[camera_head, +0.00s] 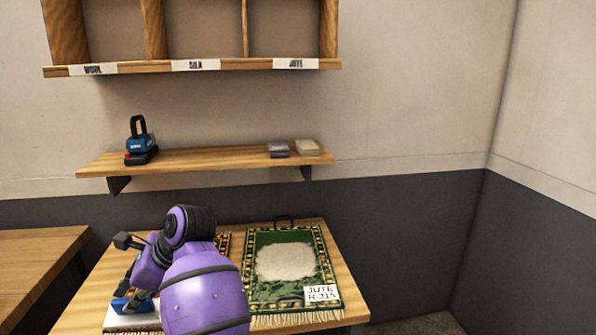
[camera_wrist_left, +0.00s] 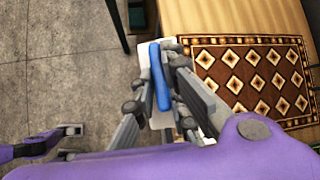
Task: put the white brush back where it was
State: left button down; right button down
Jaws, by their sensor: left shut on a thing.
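My left gripper (camera_wrist_left: 165,80) is shut on the blue handle (camera_wrist_left: 160,76) of what looks like the white brush (camera_wrist_left: 151,58). A white flat part shows under the handle, partly hidden by the fingers. In the head view the blue handle (camera_head: 128,304) shows at the table's front left, beside the brown patterned rug (camera_wrist_left: 253,80). I cannot tell whether the brush touches the table. The wall shelf (camera_head: 205,160) holds a blue tool (camera_head: 139,143) at left and a grey block (camera_head: 278,150) and a beige block (camera_head: 307,147) at right. My right gripper (camera_wrist_left: 72,140) appears open and empty over the floor.
A green rug (camera_head: 250,292) with a pale patch and a JUTE R-315 label lies at the table's right. A cubby rack (camera_head: 140,68) labelled WOOL, SILK and JUTE hangs above the shelf. The shelf's middle is clear. Another table (camera_head: 35,255) stands at left.

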pick_arm(q)
jog(key=s+a+r+n+g, duration=0.1)
jog(key=s+a+r+n, duration=0.15)
jog(key=a+r, duration=0.7)
jog(key=s+a+r+n+g, duration=0.1)
jog(key=s+a+r+g, duration=0.15)
jog(key=a+r, duration=0.65)
jog(key=s+a+r+n+h, duration=0.1)
jog(key=s+a+r, duration=0.3)
jog(key=a, duration=0.2)
jog(key=s+a+r+n, duration=0.1)
jog(key=s+a+r, duration=0.3)
jog(key=a+r, duration=0.15)
jog(key=w+d+f+m+t+h, duration=0.1)
jog(key=d+f+m+t, duration=0.6)
jog(key=d+f+m, duration=0.7)
jog(key=d+f+h, duration=0.1)
jog(key=d+f, duration=0.1)
jog(key=d, duration=0.1)
jog(key=shift+f, duration=0.35)
